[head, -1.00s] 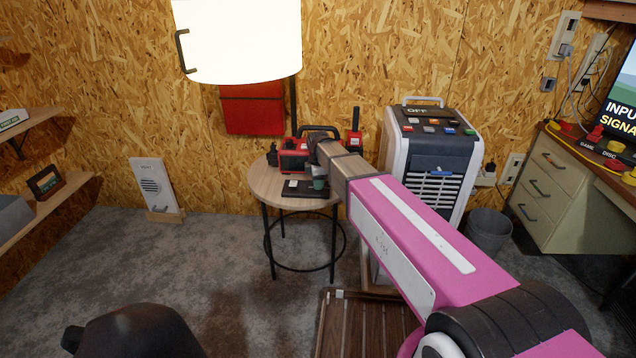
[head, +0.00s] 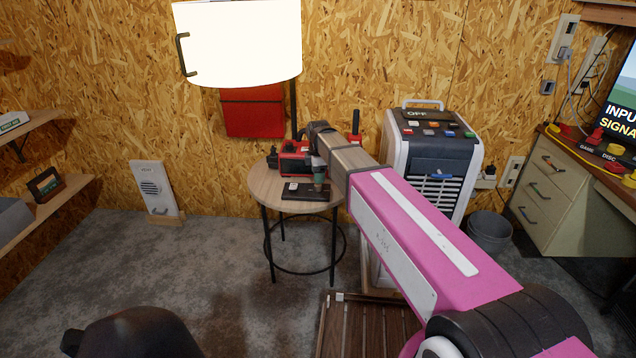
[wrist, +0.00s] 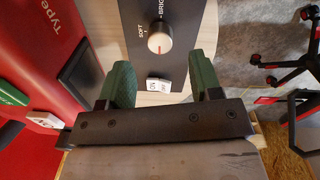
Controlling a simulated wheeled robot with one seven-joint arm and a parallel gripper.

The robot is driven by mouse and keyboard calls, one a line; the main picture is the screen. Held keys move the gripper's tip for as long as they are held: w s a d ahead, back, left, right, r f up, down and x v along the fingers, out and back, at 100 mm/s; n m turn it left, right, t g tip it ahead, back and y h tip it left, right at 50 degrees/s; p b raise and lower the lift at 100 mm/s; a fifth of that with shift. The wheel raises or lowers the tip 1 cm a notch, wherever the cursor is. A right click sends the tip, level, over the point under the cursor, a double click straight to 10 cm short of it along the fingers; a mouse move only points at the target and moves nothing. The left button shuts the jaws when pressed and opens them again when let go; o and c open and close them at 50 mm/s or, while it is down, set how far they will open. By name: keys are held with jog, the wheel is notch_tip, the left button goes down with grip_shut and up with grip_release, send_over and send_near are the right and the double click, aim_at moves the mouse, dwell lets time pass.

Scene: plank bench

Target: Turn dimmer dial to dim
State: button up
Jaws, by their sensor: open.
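The dimmer panel (wrist: 136,40) is a dark plate lying on the round wooden table. It shows beside the green fingers in the head view (head: 312,194). A small white switch (wrist: 158,85) sits nearer my gripper. My gripper (wrist: 164,72) has green fingers spread wide and empty. The dial lies ahead of the gap between them, apart from both fingers. In the head view my arm partly hides the gripper.
The round table (head: 262,188) also bears a red and black device (head: 290,160) close to my gripper. A white lamp shade (head: 240,45) hangs above. A cooler unit (head: 432,155) stands right of the table. Open floor (head: 225,270) lies in front on the left.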

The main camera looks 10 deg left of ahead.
aim_at(318, 185)
notch_tip(318, 185, up, 6)
jog(key=shift+s+f, duration=0.15)
jog(key=shift+f, duration=0.05)
jog(key=shift+d, duration=0.1)
jog(key=s+d+f+m, duration=0.5)
jog(key=s+d+m, duration=0.1)
jog(key=d, duration=0.4)
jog(key=s+d+f+m, duration=0.6)
jog(key=d+m, duration=0.2)
jog(key=d, duration=0.3)
jog(key=s+d+f+m, duration=0.5)
jog(key=s+d+m, duration=0.1)
jog(key=d, duration=0.5)
jog(key=shift+s+f+m, duration=0.15)
jog(key=shift+s+m, duration=0.1)
jog(key=shift+m, duration=0.25)
